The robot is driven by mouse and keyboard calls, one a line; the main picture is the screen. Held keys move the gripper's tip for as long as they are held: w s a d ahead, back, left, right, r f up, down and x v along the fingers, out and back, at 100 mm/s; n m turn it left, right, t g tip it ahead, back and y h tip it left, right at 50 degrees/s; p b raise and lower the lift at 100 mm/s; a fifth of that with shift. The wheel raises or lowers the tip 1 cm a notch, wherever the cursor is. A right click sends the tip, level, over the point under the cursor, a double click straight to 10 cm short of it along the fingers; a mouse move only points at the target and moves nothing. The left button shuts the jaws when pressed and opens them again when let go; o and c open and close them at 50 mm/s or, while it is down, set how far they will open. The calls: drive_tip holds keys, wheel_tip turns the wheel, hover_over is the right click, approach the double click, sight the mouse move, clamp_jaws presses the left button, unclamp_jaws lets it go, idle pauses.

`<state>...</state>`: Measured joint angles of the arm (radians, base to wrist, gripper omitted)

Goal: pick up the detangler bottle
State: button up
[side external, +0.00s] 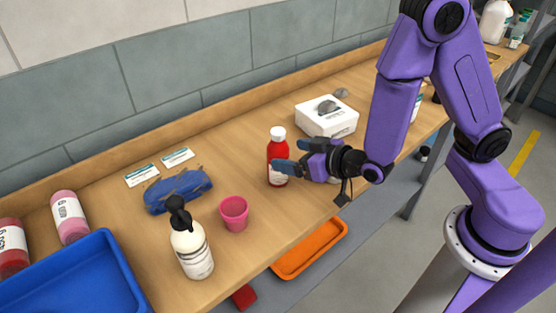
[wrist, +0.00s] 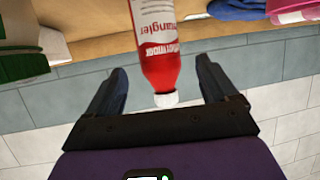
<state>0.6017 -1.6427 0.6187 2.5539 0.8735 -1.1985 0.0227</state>
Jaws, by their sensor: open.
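The detangler bottle (side external: 277,152) is red with a white cap and a white label, and it stands upright on the wooden bench. In the wrist view the bottle (wrist: 158,45) appears upside down, its label partly reading "tangler" and its white cap towards my palm. My gripper (side external: 289,155) is open, reaching in from the right at the bottle's upper part. In the wrist view its two dark fingers lie on either side of the bottle, with gaps between them and it. In the side view a finger hides part of the bottle.
A pink cup (side external: 234,213), a pump bottle (side external: 191,247) and a blue cloth (side external: 178,191) lie left of the bottle. A white box (side external: 327,116) stands behind my gripper. A blue tray (side external: 112,259) is at the front left. An orange tray (side external: 310,249) sits below the bench.

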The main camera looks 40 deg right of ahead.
sight(273, 150)
drive_tip(key=shift+x, duration=3.6)
drive_tip(key=shift+c, duration=0.3)
drive_tip(key=c, duration=1.3)
drive_tip(key=shift+r, duration=0.15)
